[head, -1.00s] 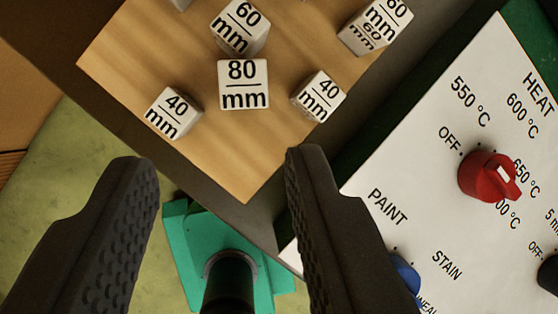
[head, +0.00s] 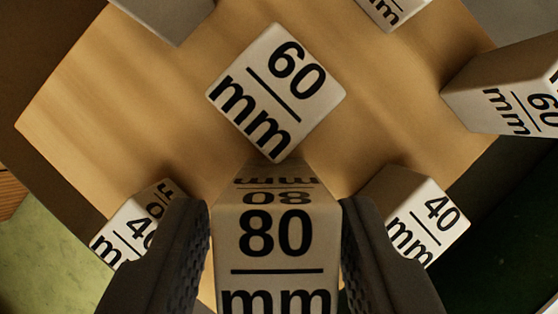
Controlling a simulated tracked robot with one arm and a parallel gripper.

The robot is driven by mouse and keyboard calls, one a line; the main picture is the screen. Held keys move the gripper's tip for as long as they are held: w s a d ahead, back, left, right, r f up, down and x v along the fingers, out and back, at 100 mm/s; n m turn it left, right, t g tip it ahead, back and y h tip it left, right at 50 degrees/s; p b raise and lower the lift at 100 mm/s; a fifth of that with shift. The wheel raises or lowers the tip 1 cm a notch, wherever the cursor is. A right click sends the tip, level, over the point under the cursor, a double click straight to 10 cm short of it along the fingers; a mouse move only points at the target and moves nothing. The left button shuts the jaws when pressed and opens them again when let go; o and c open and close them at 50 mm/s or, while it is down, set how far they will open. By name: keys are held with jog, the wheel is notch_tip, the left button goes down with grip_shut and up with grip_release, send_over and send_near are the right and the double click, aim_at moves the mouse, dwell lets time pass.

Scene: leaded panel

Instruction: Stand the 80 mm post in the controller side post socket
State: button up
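The 80 mm post (head: 276,232) is a white block with black "80 mm" lettering, low in the middle of the head view. My gripper (head: 276,225) is open, with its dark ridged fingers on either side of the post. Its fingers lie very close to the post's sides, and I cannot tell whether they touch. The post's lower end is hidden. The controller side post socket cannot be made out in this view.
The posts stand around a wooden board (head: 110,95). A 60 mm post (head: 276,90) is just behind, a 40 mm post (head: 425,215) is right, another 40 mm post (head: 135,225) is left, and a 60 mm post (head: 510,90) is at far right.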

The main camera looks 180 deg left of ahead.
aim_at(277, 196)
jog(key=x, duration=0.3)
jog(key=shift+w+d+f, duration=0.1)
jog(key=shift+w+f, duration=0.1)
jog(key=shift+f, duration=0.1)
jog(key=shift+c, duration=0.4)
grip_shut()
jog(key=shift+r, duration=0.1)
